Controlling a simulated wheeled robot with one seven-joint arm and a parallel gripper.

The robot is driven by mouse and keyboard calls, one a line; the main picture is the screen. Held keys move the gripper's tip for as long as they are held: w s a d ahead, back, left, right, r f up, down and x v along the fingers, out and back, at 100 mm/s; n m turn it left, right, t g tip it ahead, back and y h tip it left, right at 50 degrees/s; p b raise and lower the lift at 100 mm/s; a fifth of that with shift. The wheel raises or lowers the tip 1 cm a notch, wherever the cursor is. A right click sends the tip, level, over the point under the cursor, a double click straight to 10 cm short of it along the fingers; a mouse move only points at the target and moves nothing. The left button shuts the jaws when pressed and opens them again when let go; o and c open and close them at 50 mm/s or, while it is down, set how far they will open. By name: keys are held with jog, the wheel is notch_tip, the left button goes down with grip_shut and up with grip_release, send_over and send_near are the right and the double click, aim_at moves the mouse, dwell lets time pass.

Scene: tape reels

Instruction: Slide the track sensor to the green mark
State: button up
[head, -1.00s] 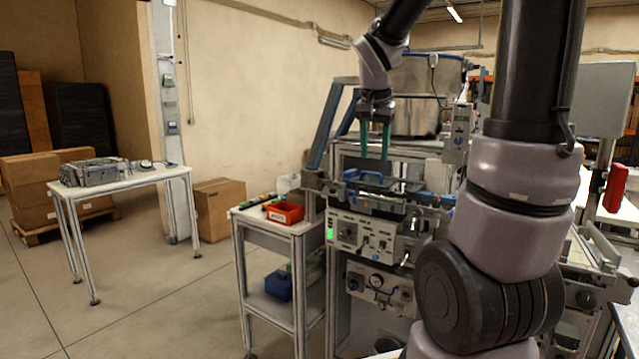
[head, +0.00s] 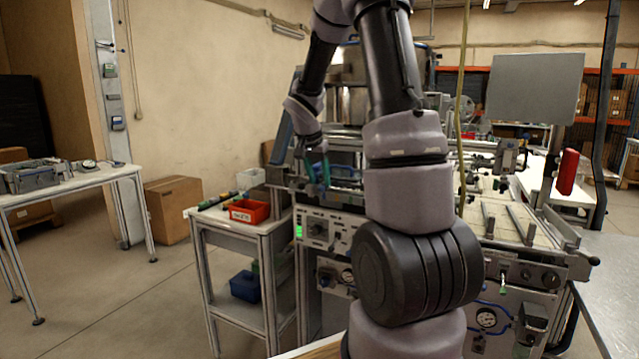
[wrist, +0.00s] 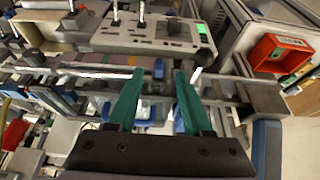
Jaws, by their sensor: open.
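My gripper (head: 319,183) is open, its two teal fingers pointing down over the front rails of the machine. A small white piece (wrist: 197,76) sits just right of the right fingertip. I cannot make out a green mark on the rail; a bright green display (wrist: 203,29) shows on the control panel (wrist: 150,35), also in the head view (head: 299,231).
A side cart (head: 232,225) with a red bin (head: 249,211) stands left of the machine. A blue bin (head: 245,286) is on its lower shelf. More rails and blue fittings surround the fingers. The floor at left is open, before a white table (head: 75,184).

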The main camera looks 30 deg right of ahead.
jog(key=shift+x, duration=0.9)
grip_shut()
jog(key=shift+s, duration=0.1)
dwell(0.8)
